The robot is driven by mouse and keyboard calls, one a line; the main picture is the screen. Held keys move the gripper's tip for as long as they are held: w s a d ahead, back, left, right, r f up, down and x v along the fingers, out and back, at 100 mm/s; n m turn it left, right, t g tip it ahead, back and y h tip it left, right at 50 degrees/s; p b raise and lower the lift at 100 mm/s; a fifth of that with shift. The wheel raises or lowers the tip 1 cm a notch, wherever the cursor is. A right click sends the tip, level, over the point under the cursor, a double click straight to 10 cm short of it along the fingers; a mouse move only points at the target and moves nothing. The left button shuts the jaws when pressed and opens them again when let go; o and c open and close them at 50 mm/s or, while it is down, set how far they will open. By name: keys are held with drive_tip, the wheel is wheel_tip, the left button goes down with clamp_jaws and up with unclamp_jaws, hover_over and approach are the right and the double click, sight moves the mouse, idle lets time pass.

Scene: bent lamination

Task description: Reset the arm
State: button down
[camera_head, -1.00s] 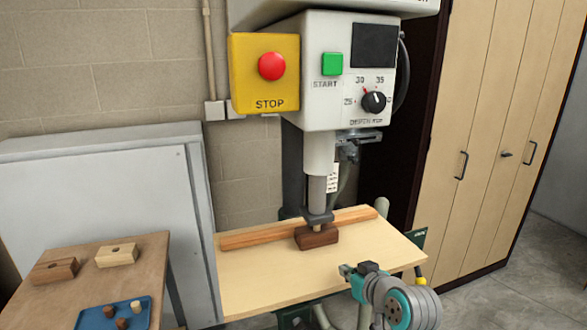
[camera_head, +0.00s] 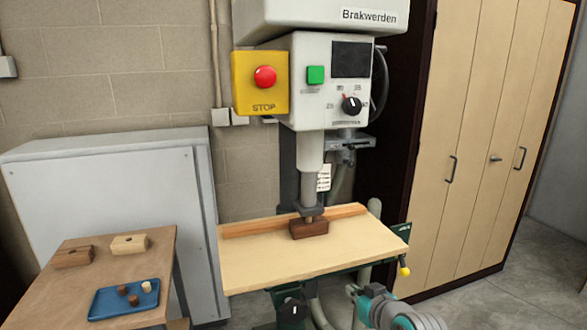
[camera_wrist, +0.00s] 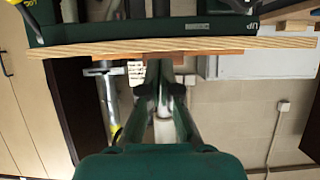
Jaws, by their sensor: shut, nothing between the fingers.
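My arm (camera_head: 395,310) shows at the bottom edge of the head view, in front of and below the right front of the press table (camera_head: 265,270), apart from it. In the wrist view my gripper (camera_wrist: 160,72) has its fingers together and nothing between them. The wrist picture is upside down, with the table's edge (camera_wrist: 200,47) across its upper part. A dark brown wooden block (camera_head: 309,229) sits on the table under the press spindle (camera_head: 309,190), against the wooden fence (camera_head: 345,211).
The press head carries a red stop button (camera_head: 265,77), a green start button (camera_head: 316,75) and a depth knob (camera_head: 351,105). At left, a side table (camera_head: 60,300) holds two drilled blocks and a blue tray (camera_head: 108,303) with small plugs. Wooden cupboards (camera_head: 475,140) stand at right.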

drive_tip(key=s+d+f+m+t+h, duration=0.1)
drive_tip(key=s+f+m, duration=0.1)
drive_tip(key=s+f, duration=0.9)
drive_tip(key=s+d+f+m+h, duration=0.1)
drive_tip(key=s+d+f+h, duration=0.1)
drive_tip(key=s+f, duration=0.9)
drive_tip(key=s+r, duration=0.3)
drive_tip(key=s, duration=0.7)
drive_tip(key=s+r+t, duration=0.1)
drive_tip(key=s+r, duration=0.2)
drive_tip(key=s, duration=0.8)
drive_tip(key=s+d+r, duration=0.1)
drive_tip(key=s+r, duration=0.3)
drive_tip(key=s, duration=0.6)
drive_tip(key=shift+s+t+h, duration=0.3)
drive_tip(key=shift+h, duration=0.1)
